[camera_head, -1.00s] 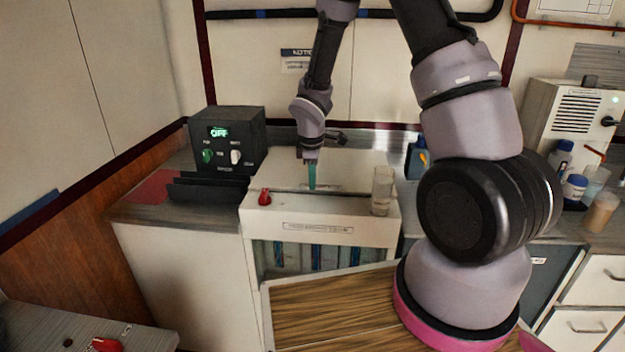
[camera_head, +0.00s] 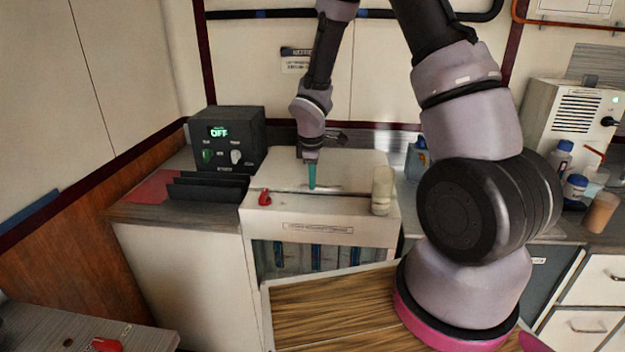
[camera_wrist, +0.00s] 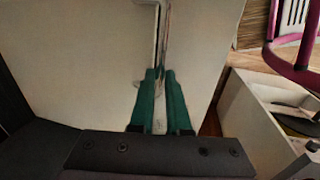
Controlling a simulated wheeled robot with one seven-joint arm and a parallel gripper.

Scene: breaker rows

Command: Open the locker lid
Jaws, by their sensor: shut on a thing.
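The locker (camera_head: 320,232) is a white box in the counter row with a labelled front and a pale lid (camera_head: 345,170) on top. The lid looks shut, lying flat. My gripper (camera_head: 312,187) reaches down from above to the lid's front edge. In the wrist view, my green fingers (camera_wrist: 160,75) are closed together on a thin metal handle bar (camera_wrist: 161,40) along the pale lid surface. The fingertips partly hide the bar. A red latch knob (camera_head: 265,198) sits at the locker's front left corner.
A pale cylindrical container (camera_head: 382,190) stands at the locker's front right. A black control box (camera_head: 227,135) reading OFF is on the left, with a black rack (camera_head: 207,187) before it. Bottles and cups (camera_head: 575,188) stand at the far right. A wall is behind.

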